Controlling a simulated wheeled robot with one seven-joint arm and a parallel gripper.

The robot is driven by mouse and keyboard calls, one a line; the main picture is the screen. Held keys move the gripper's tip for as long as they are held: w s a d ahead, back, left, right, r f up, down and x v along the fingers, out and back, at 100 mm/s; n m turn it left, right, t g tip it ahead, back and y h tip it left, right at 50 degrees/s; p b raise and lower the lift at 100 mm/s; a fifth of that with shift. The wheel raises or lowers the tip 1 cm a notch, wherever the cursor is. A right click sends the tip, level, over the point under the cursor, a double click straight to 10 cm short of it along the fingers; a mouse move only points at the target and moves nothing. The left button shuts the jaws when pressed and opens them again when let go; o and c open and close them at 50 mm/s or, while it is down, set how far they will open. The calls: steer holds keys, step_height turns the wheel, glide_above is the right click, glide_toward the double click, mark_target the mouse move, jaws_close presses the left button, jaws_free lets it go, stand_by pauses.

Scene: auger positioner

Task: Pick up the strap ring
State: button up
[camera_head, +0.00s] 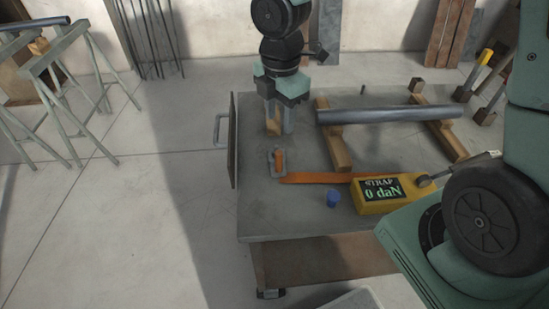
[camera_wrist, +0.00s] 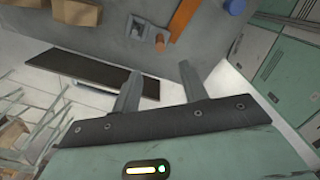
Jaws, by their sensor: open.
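The strap ring (camera_head: 271,163) is a small grey metal loop near the left edge of the workbench (camera_head: 300,220). A short orange piece shows at the ring, and an orange strap (camera_head: 320,178) runs right from there to the yellow gauge (camera_head: 380,194), which reads 0 daN. My gripper (camera_head: 280,132) is open and points down, above and behind the ring, apart from it. In the wrist view, the open fingers (camera_wrist: 160,68) have nothing between them. The ring (camera_wrist: 136,28) shows beyond the fingertips there, with the strap (camera_wrist: 185,17) beside it.
A blue cup (camera_head: 333,198) stands in front of the strap. A grey tube (camera_head: 385,115) lies across wooden supports (camera_head: 335,145) at the back right. A dark upright panel with a handle (camera_head: 232,140) stands along the bench's left edge. The bench's front left is clear.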

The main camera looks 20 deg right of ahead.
mark_target(279, 162)
step_height(279, 162, down, 15)
steer(key=b, duration=0.3)
steer(key=shift+f+b, duration=0.2)
steer(key=shift+b, duration=0.1)
jaws_close()
